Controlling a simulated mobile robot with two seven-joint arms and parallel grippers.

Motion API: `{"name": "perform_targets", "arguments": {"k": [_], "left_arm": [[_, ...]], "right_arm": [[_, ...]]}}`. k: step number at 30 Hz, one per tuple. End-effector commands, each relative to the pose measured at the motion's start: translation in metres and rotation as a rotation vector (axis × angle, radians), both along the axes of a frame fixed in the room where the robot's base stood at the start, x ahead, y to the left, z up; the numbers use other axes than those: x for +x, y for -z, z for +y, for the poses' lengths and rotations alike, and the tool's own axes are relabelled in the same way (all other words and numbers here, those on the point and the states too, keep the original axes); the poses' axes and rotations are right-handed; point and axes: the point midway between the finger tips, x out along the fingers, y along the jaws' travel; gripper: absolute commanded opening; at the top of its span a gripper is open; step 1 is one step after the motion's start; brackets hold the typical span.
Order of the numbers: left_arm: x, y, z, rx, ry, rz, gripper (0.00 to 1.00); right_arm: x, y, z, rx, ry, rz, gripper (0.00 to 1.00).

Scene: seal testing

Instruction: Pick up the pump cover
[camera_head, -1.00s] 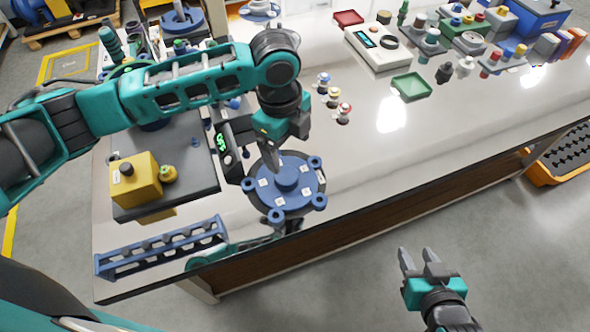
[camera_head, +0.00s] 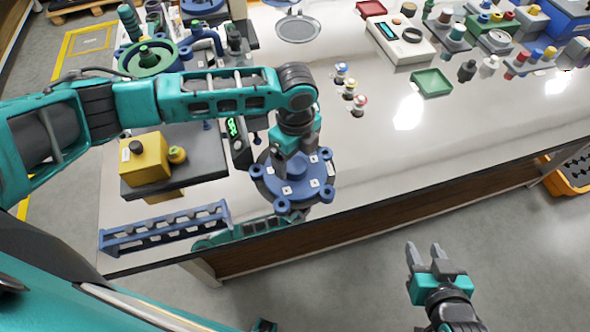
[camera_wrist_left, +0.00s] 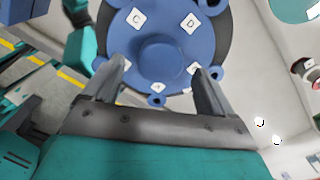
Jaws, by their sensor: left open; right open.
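The pump cover (camera_head: 296,190) appears to be the blue round disc with a raised central hub, rim lugs and small white lettered labels. It lies on a dark round base near the front edge of the table. My left gripper (camera_head: 295,165) is open over it, hiding part of the hub. In the left wrist view the open fingers (camera_wrist_left: 158,70) point at the cover (camera_wrist_left: 160,25), with the hub showing between and beyond them; contact cannot be told. My right gripper (camera_head: 424,250) is open and empty, in front of the table over the floor.
A small device with a green display (camera_head: 237,140) stands just left of the cover. A yellow box (camera_head: 144,160) sits on a grey block, and a blue rack (camera_head: 165,230) lies front left. The table's right front is clear.

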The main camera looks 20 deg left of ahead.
Motion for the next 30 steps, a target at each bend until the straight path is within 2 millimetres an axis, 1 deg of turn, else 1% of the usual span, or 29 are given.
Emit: {"name": "perform_targets", "arguments": {"k": [1, 3, 6, 14, 30], "left_arm": [[-0.001, 0.010, -0.002, 0.000, 0.000, 0.002, 0.86], [-0.001, 0.020, -0.001, 0.000, 0.000, 0.001, 0.86], [-0.001, 0.028, -0.001, 0.001, 0.000, 0.000, 0.86], [-0.001, 0.030, -0.002, 0.000, 0.001, -0.001, 0.86], [-0.001, 0.030, -0.001, 0.000, 0.000, -0.001, 0.35]], "right_arm": [[0.000, 0.001, 0.000, 0.000, 0.000, 0.000, 0.43], [0.000, 0.003, 0.000, 0.000, 0.000, 0.000, 0.43], [0.000, 0.004, 0.000, 0.000, 0.000, 0.000, 0.43], [0.000, 0.003, 0.000, 0.000, 0.000, 0.000, 0.43], [0.000, 0.003, 0.000, -0.001, 0.001, 0.000, 0.43]]}}
